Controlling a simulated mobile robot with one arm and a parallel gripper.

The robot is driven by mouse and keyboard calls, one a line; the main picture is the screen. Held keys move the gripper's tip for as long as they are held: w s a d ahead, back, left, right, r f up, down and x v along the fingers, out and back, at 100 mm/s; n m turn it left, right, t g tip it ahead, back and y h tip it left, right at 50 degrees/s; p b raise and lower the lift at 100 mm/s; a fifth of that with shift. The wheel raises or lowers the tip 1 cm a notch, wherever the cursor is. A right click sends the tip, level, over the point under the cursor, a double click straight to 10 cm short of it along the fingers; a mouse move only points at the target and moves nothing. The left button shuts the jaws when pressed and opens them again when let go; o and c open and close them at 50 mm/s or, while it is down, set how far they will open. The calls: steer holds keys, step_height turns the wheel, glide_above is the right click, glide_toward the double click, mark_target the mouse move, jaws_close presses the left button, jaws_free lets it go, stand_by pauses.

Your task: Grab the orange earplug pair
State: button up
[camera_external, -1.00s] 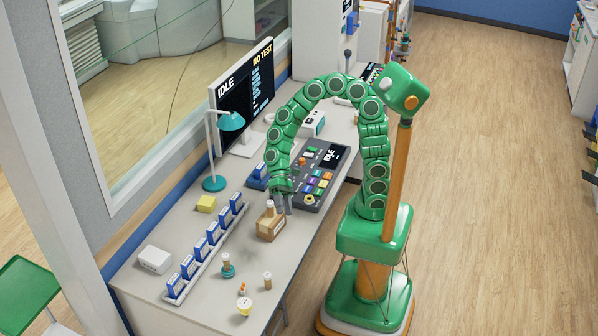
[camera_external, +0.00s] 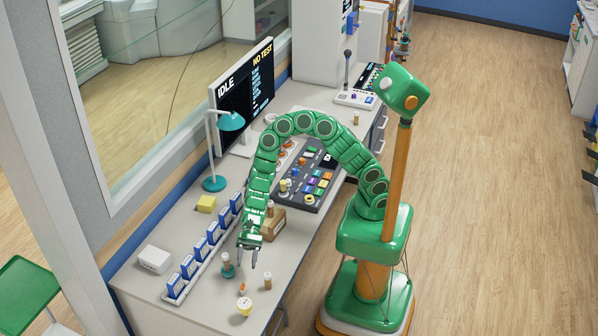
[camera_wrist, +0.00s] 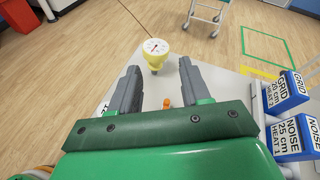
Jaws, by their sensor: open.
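The orange earplug pair (camera_external: 243,287) is a tiny orange spot on the near part of the desk (camera_external: 205,310), just behind a yellow gauge (camera_external: 244,305). My gripper (camera_external: 247,266) is open and points down above the desk, a little behind the earplugs in the external view. In the wrist view the small orange earplugs (camera_wrist: 167,103) show between the two open fingers of my gripper (camera_wrist: 160,68), close to the green palm edge. The fingers hold nothing. I cannot tell the exact height of the fingertips above the desk.
A teal-based bottle (camera_external: 227,270) stands left of my fingers and a small cork-coloured bottle (camera_external: 267,282) right. The yellow gauge also shows ahead in the wrist view (camera_wrist: 155,50).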

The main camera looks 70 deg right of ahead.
mark_target(243, 290)
steer(key=f+m, duration=0.1)
steer(key=f, duration=0.2)
steer(key=w+a+f+m+t, duration=0.1)
steer(key=f+m, duration=0.1)
steer(key=f, duration=0.2)
steer(key=a+f+m, duration=0.1)
steer(key=f, duration=0.3)
steer(key=shift+w+a+f+t, duration=0.15)
steer(key=shift+f+t, duration=0.1)
steer(key=shift+t, duration=0.15)
steer(key=shift+x, duration=2.4)
steer(key=shift+c, duration=0.2)
jaws_close()
